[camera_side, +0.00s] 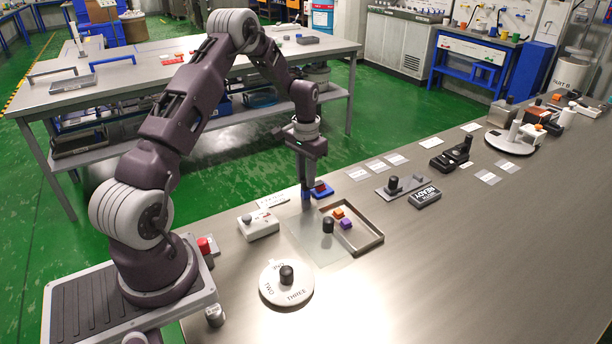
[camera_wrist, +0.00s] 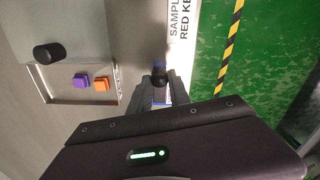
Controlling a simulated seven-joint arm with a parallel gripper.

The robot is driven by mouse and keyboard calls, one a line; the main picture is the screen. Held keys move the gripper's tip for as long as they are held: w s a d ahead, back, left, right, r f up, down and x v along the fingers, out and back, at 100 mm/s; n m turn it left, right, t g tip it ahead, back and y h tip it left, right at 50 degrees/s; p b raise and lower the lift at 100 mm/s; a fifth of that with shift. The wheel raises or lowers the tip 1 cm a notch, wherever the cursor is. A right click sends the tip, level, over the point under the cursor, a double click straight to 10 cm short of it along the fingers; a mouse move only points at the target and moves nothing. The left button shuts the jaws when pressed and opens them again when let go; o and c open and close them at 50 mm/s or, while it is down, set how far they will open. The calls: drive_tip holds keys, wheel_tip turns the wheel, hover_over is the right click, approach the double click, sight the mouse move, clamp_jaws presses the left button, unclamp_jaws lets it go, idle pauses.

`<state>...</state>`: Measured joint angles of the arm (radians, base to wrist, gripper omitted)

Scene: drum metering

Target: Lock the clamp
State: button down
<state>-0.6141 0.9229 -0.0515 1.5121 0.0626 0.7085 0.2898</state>
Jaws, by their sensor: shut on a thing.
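My gripper (camera_side: 306,192) points down at the near end of the bench, at the back edge. Its jaws are shut on a small dark piece with blue on it, which shows between the fingertips in the wrist view (camera_wrist: 159,72). Neither view shows clearly which part is the clamp. The fingers hide much of the held piece and how it joins what is below it.
A metal tray (camera_side: 372,242) with orange (camera_side: 338,212) and purple (camera_side: 346,224) blocks lies close by, with a black cylinder (camera_side: 328,226) at its left. A white control box (camera_side: 259,226) and a numbered dial (camera_side: 286,284) stand left. The bench's right front is clear.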

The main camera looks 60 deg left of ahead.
drive_tip(key=c, duration=1.2)
unclamp_jaws()
drive_tip(key=shift+r, duration=0.15)
wheel_tip(320, 180, up, 7)
drive_tip(key=shift+f, duration=0.1)
